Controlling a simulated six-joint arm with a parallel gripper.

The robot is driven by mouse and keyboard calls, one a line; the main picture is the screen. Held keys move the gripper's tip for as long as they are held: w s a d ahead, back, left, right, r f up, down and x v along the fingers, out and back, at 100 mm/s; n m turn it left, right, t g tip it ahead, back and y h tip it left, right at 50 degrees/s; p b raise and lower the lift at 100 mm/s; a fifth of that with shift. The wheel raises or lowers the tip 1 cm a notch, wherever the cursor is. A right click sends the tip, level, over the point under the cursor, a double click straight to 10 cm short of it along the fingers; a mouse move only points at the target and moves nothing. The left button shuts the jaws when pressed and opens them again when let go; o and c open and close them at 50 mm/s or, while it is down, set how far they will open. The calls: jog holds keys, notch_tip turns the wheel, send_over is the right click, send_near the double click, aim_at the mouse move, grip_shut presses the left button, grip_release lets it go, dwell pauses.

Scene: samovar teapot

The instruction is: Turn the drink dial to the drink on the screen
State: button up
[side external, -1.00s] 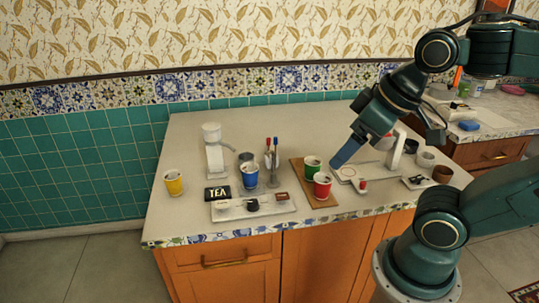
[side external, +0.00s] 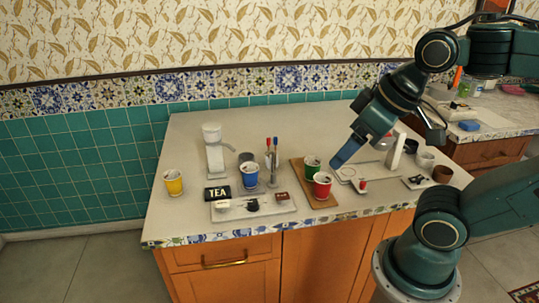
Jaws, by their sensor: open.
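A small black screen (side external: 217,193) reads "TEA" in white letters and stands on the left part of the counter. In front of it lies a pale panel (side external: 275,213) with a small black dial (side external: 253,205) near its middle. The dial's pointing direction is too small to tell. My gripper (side external: 340,162) hangs over the right half of the counter, well right of the dial and apart from it. It is open and I see nothing held in it; its fingers are seen edge-on.
A blue cup (side external: 249,175) stands just behind the panel, with a yellow cup (side external: 173,182) to the left. Green (side external: 312,168) and red (side external: 322,186) cups stand on a brown board between the panel and my gripper. A white dispenser (side external: 213,150) stands behind the screen.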

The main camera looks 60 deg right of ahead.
jog(key=shift+c, duration=0.2)
jog(key=c, duration=0.3)
jog(key=n+g, duration=0.5)
jog(key=g, duration=0.1)
send_over(253, 202)
notch_tip(253, 202, down, 16)
jog(key=shift+f, duration=0.1)
jog(key=shift+f, duration=6.85)
